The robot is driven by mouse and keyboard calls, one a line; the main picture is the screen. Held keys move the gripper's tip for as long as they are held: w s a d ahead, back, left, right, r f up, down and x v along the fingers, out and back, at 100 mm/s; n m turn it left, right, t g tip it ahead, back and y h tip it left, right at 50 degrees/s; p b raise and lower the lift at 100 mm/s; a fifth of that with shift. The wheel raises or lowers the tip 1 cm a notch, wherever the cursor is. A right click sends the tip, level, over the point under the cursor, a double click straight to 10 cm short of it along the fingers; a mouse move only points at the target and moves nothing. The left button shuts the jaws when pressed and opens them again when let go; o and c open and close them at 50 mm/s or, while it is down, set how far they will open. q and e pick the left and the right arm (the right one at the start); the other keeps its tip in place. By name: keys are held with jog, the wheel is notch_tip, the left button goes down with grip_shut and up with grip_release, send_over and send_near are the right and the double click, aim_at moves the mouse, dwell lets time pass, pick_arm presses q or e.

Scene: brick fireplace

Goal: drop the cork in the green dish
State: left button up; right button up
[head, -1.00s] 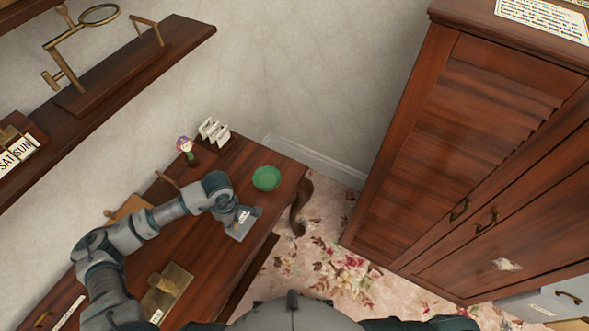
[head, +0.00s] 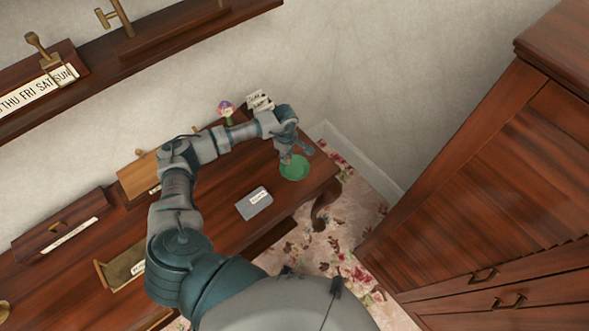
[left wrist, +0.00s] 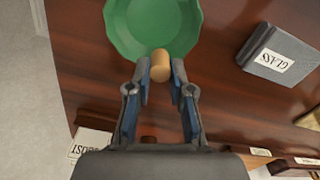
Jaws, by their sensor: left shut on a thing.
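The green dish (head: 295,168) sits on the wooden table near its right end. It also shows at the top of the left wrist view (left wrist: 130,25). My left gripper (head: 290,157) is above the dish's near-wall edge in the head view. In the left wrist view the gripper (left wrist: 160,72) is shut on the cork (left wrist: 160,62), a small tan cylinder between the fingertips. The cork overlaps the dish's rim in that view; its height above the dish is hard to tell. My right gripper is not in view.
A grey box labelled GLASS (left wrist: 275,55) lies on the table near the dish. A small flower figure (head: 226,110) and a card holder (head: 260,102) stand at the wall side. A tall wooden cabinet (head: 490,180) stands at the right, across a floral carpet.

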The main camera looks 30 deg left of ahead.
aim_at(291, 170)
pick_arm(q)
jog(key=f, duration=0.1)
jog(key=f+b, duration=0.1)
jog(key=shift+w+d+f, duration=0.1)
jog(key=shift+d+f, duration=0.1)
jog(key=shift+f, duration=0.2)
jog(key=shift+d+f, duration=0.2)
jog(key=shift+d, duration=0.3)
jog(key=shift+d+r, duration=0.1)
jog(key=shift+d, duration=0.1)
jog(key=o, duration=0.8)
jog(key=shift+a, duration=0.75)
jog(key=shift+r, duration=0.3)
notch_tip(291, 170, up, 10)
jog(key=shift+f, duration=0.1)
jog(key=shift+r, duration=0.35)
jog(key=shift+a+r, duration=0.15)
jog(key=shift+a, duration=0.1)
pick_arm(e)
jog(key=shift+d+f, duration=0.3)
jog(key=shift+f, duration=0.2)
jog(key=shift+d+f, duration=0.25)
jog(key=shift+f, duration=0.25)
